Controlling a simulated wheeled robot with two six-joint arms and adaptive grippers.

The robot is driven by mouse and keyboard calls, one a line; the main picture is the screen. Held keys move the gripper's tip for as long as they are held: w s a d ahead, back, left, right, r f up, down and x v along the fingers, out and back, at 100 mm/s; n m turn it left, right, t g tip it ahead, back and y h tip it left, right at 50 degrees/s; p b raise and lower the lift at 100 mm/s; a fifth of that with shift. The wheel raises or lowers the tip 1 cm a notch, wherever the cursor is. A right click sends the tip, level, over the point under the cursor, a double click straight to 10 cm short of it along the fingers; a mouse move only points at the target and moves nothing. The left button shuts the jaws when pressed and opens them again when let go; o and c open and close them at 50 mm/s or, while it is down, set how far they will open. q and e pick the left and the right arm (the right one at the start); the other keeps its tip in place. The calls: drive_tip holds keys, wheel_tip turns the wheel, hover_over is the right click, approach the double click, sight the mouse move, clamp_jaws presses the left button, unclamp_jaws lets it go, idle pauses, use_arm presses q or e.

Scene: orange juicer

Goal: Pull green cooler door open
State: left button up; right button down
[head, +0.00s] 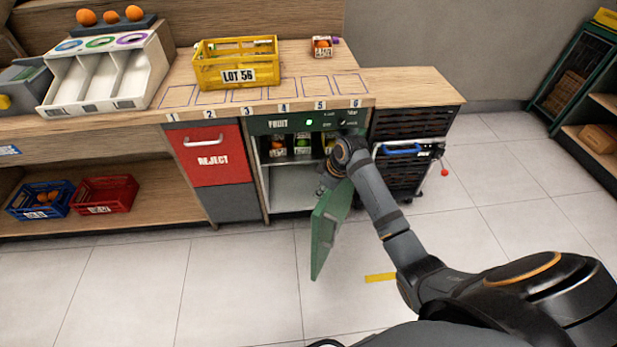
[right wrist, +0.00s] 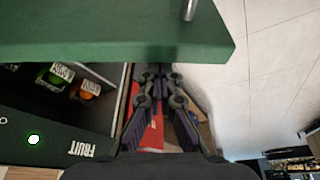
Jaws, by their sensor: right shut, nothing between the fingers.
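The green cooler door (head: 327,232) stands swung well out from the cooler (head: 295,190) below the counter, and the interior shows. In the right wrist view the door (right wrist: 110,35) spans the top, with part of a metal handle (right wrist: 189,9) on it. My right gripper (head: 324,184) is at the cooler opening, beside the door's upper part. Its fingers are shut and empty in the right wrist view (right wrist: 158,76), below the door's edge; I cannot tell whether they touch it. My left gripper is not in view.
Small cartons (head: 302,143) stand on the cooler's upper shelf. A red REJECT bin front (head: 205,160) is left of the cooler, and a dark rack (head: 400,170) with a blue handle is right of it. A yellow crate (head: 236,64) stands on the counter. The floor in front is clear.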

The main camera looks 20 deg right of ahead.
use_arm(q)
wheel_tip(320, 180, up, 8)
drive_tip(key=p, duration=0.6)
use_arm(e)
drive_tip(key=s+d+n, duration=0.2)
drive_tip(key=s+d, duration=0.4)
drive_tip(key=d, duration=0.2)
drive_tip(key=s+d+n+g+y, duration=0.1)
drive_tip(key=s+d+n, duration=0.1)
drive_tip(key=s+d, duration=0.4)
drive_tip(key=shift+d+n, duration=0.4)
drive_tip(key=shift+d, duration=0.9)
use_arm(q)
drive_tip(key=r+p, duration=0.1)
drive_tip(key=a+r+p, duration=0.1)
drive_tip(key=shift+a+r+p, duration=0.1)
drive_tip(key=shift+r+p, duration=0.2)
drive_tip(key=shift+p, duration=0.1)
use_arm(e)
wheel_tip(320, 180, up, 9)
drive_tip(key=shift+a+r, duration=0.2)
drive_tip(key=shift+a, duration=0.2)
